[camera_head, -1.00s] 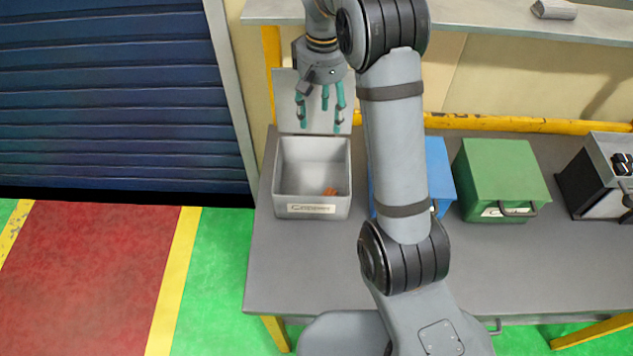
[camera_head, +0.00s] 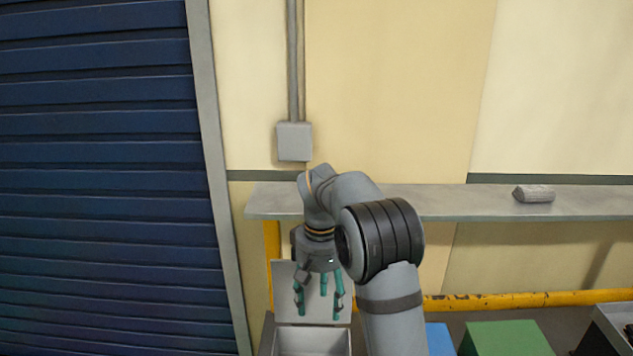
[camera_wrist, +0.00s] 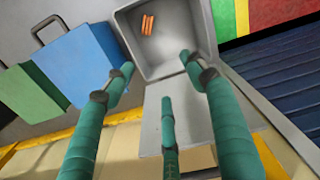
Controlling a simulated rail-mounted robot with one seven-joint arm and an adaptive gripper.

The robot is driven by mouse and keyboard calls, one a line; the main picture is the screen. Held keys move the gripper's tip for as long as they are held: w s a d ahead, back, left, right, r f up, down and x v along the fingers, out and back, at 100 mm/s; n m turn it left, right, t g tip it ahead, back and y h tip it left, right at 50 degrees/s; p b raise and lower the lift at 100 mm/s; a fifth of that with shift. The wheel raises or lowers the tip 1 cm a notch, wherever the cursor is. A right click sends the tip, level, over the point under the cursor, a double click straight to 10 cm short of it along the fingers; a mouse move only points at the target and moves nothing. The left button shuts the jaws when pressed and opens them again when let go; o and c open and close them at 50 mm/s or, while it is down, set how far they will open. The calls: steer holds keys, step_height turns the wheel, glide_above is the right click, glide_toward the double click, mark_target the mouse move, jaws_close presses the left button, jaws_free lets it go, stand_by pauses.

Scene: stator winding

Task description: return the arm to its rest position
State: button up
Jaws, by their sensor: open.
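My gripper (camera_head: 320,302) hangs fingers-down over the open grey bin, in front of the bin's raised lid (camera_head: 286,284). Its teal fingers are spread open with nothing between them. In the wrist view the gripper (camera_wrist: 165,95) shows three spread fingers. The grey bin (camera_head: 312,338) is cut off at the bottom of the head view. In the wrist view the bin (camera_wrist: 190,45) stands open, with a few orange coil pieces (camera_wrist: 147,25) lying inside it, apart from my fingers.
A blue box (camera_wrist: 80,65) and a green box (camera_head: 505,338) stand beside the bin. A shelf (camera_head: 450,200) runs behind my arm and holds a grey metal part (camera_head: 533,194). A yellow rail (camera_head: 520,300) lies below it. A blue shutter (camera_head: 100,180) is at left.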

step_height(320, 180, down, 11)
step_height(320, 180, up, 6)
steer(key=p, duration=0.4)
